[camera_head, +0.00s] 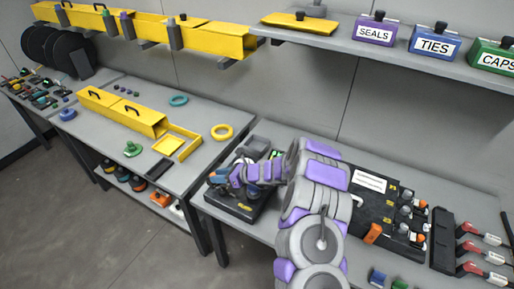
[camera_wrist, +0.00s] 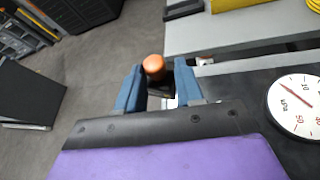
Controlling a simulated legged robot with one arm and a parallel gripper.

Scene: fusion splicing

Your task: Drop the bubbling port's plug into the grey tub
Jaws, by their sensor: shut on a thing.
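My gripper (camera_head: 229,177) is shut on a plug with a round orange top (camera_wrist: 154,65) and a dark lower part. The plug sits between the two blue fingers in the wrist view. In the head view my gripper is over the left part of the right-hand bench, above a black device (camera_head: 238,208), and the plug is too small to make out there. I cannot tell which port is bubbling.
A black panel (camera_head: 366,203) with several valves lies right of my arm. Red-handled tools (camera_head: 478,247) lie farther right. A shelf above carries labelled boxes (camera_head: 434,42). A dial gauge (camera_wrist: 296,104) shows in the wrist view.

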